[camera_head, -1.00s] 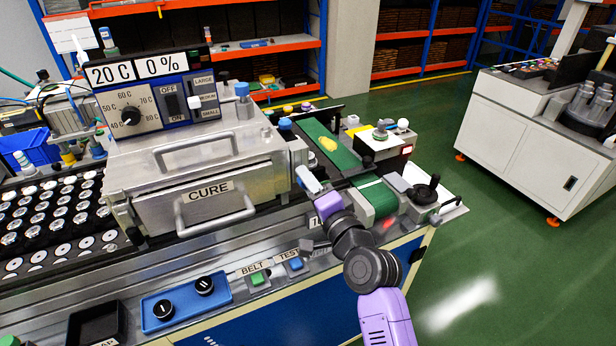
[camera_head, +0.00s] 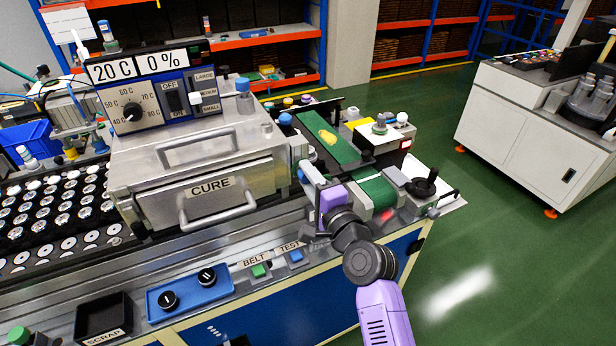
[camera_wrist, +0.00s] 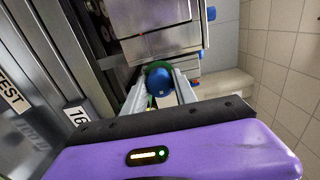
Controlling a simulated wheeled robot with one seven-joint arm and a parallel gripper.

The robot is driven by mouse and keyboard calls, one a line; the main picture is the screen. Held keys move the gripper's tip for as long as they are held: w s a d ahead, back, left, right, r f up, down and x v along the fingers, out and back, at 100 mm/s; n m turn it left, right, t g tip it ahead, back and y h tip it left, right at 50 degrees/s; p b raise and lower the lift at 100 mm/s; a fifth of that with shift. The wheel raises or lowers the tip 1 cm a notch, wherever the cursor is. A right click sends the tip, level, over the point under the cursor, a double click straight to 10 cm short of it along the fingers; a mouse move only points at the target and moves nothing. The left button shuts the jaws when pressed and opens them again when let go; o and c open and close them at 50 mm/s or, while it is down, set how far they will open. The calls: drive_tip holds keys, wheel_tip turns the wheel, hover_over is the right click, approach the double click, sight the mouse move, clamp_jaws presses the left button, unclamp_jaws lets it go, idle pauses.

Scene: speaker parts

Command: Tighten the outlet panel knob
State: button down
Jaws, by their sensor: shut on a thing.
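A round blue knob (camera_wrist: 160,82) sits between the two grey fingers of my gripper (camera_wrist: 160,92) in the wrist view. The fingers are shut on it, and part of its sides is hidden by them. Green shows just behind the knob. In the head view my gripper (camera_head: 311,173) is at the outlet end of the metal CURE oven (camera_head: 215,165), beside the green belt. Only a bit of blue shows at the fingertips there. Another blue knob (camera_head: 285,119) stands higher up at the oven's outlet side, apart from my gripper.
BELT (camera_head: 258,270) and TEST (camera_head: 295,256) buttons are on the front ledge. Open green floor lies to the right.

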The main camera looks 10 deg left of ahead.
drive_tip(key=c, duration=1)
unclamp_jaws()
drive_tip(key=shift+d+f, duration=0.1)
drive_tip(key=b+v, duration=0.1)
drive_tip(key=v, duration=0.7)
drive_tip(key=shift+w, duration=0.1)
